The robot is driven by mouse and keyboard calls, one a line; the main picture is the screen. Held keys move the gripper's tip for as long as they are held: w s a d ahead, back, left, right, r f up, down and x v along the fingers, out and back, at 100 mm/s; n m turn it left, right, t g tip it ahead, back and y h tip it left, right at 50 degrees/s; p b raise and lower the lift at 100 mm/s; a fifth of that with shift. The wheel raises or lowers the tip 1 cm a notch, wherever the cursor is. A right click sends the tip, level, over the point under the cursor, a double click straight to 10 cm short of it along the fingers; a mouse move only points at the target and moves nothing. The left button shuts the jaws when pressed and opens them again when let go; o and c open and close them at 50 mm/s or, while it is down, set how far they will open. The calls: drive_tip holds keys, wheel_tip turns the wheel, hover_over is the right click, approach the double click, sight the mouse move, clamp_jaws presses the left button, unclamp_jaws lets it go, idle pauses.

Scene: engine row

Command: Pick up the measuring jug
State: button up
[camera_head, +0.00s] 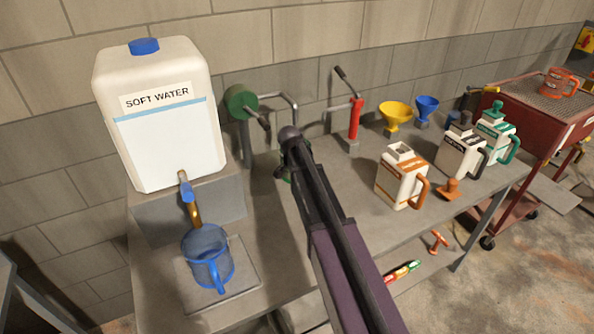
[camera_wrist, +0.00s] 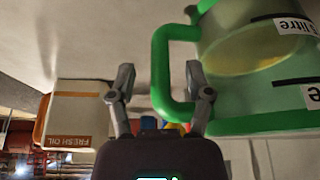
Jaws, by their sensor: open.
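The measuring jug (camera_wrist: 245,65) fills the upper right of the wrist view. It is clear, with a green rim and handle, labels reading "litre" and some yellowish liquid in it. It appears upside down there. Its green handle (camera_wrist: 160,75) lies between the spread fingers of my gripper (camera_wrist: 161,82), which is open. I cannot tell whether either finger touches it. In the head view my arm hides nearly all of the jug; only a small green bit shows by my gripper (camera_head: 281,173).
A white can with orange trim (camera_head: 402,178) stands right of my arm; it also shows in the wrist view (camera_wrist: 75,115). Two more cans (camera_head: 461,152) stand beyond. A blue jug (camera_head: 208,258) sits under the water tank's tap (camera_head: 186,188). A red hand pump (camera_head: 355,120) stands behind.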

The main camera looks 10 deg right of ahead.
drive_tip(key=shift+b+x, duration=0.45)
drive_tip(key=shift+x, duration=0.35)
clamp_jaws()
